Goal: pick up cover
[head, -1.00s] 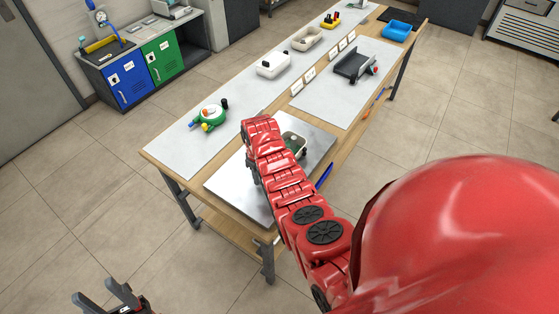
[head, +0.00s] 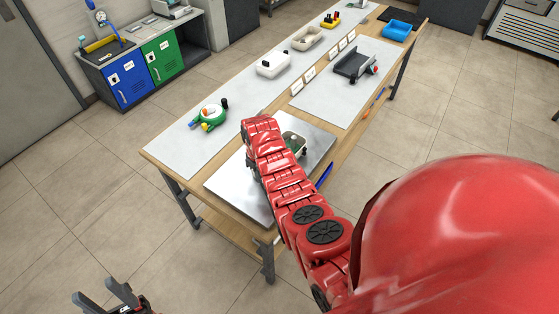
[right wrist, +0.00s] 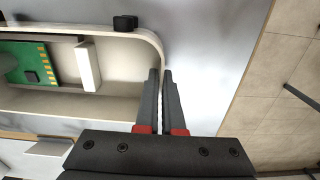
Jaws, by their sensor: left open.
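A pale open shell (head: 300,138) with a green circuit board inside sits on the grey metal plate at the near end of the bench, partly hidden by my right arm. In the right wrist view the shell (right wrist: 110,101) shows its rounded rim, a black knob and the green board (right wrist: 35,62). My right gripper (right wrist: 161,75) has its fingers close together on either side of the shell's right-hand wall, with a thin pale strip between them. I cannot tell which part is the cover. My left gripper (head: 104,291) is open and empty, low at the left, away from the bench.
On the bench are a green round device (head: 210,115), a white case (head: 273,64), a beige tray (head: 307,39), a dark stand (head: 354,63) and a blue bin (head: 397,30). A blue-handled tool (head: 324,177) lies near the right edge. The floor at left is clear.

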